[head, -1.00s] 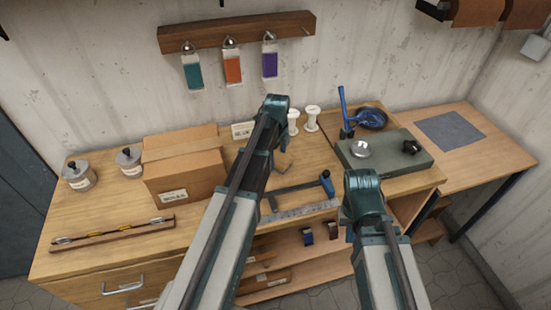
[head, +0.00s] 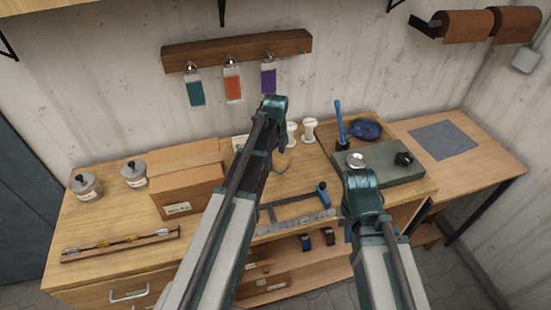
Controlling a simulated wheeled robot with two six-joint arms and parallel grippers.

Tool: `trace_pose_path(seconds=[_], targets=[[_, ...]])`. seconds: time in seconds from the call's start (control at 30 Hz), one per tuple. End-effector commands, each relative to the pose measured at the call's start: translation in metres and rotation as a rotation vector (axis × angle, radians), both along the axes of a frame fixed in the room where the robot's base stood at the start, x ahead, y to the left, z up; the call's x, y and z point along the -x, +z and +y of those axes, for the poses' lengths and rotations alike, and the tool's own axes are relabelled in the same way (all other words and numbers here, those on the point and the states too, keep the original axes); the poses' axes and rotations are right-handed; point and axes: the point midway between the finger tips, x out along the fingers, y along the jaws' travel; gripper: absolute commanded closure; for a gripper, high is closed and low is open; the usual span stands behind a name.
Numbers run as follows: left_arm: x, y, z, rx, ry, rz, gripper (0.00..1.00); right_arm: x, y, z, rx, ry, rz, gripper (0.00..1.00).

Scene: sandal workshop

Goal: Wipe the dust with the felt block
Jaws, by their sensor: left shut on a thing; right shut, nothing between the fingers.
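My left arm reaches over the middle of the workbench (head: 115,215). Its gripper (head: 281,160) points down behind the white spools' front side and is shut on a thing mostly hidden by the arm. I take it to be the felt block, since no such block shows elsewhere, but its shape is not clear. My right arm bends at the bench's front right edge; its gripper (head: 362,205) is shut and empty, its fingers largely hidden behind the wrist. No dust can be made out at this size.
A cardboard box (head: 188,190) and two lidded jars stand at left, behind a spirit-level-like rail (head: 120,245). A blue-handled frame tool (head: 297,203) and ruler lie at the front. A green slab (head: 400,170) carries small metal things at right. A grey sheet (head: 444,139) lies on the side table.

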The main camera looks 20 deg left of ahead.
Motion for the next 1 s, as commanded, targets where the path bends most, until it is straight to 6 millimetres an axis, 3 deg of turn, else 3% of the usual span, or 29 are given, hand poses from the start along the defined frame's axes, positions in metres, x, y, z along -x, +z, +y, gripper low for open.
trace_pose_path(seconds=[0.17, 0.53, 1.0], targets=[[0.0, 0.002, 0.0, 0.0, 0.0, 0.0, 0.75, 0.0, 0.002, 0.0, 0.0, 0.0, 0.0, 1.0], [0.0, 0.031, 0.0, 0.0, 0.0, 0.0, 0.75, 0.0, 0.031, 0.0, 0.0, 0.0, 0.0, 1.0], [0.0, 0.03, 0.0, 0.0, 0.0, 0.0, 0.75, 0.0, 0.03, 0.0, 0.0, 0.0, 0.0, 1.0]])
